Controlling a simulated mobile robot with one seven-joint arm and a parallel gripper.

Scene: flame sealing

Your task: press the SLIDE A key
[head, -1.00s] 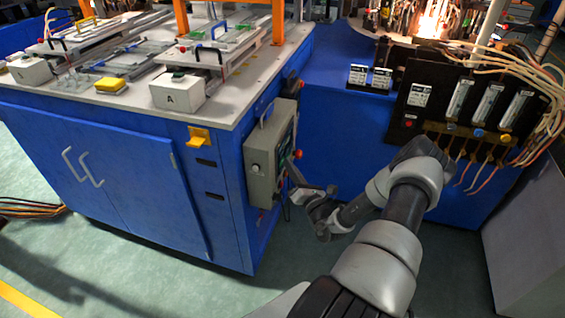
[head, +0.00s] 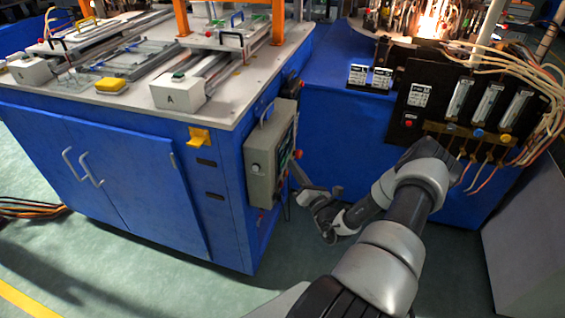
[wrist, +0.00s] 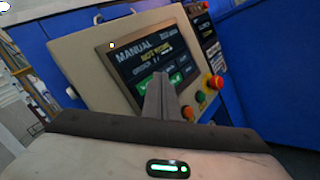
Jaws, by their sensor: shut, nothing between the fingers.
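The grey control box (head: 268,160) hangs on the side of the blue bench and shows nearly edge-on in the head view. In the wrist view its tilted touchscreen (wrist: 143,60) reads MANUAL, with green keys (wrist: 176,79) low on it; no SLIDE A label is readable. My gripper (head: 294,164) is shut and empty, close in front of the box. In the wrist view its fingertips (wrist: 160,78) overlap the lower screen and hide part of the keys; contact cannot be told. The carriage behind the white box marked A (head: 178,90) stands back along its rail.
A yellow pad (head: 112,86) lies on the bench top.

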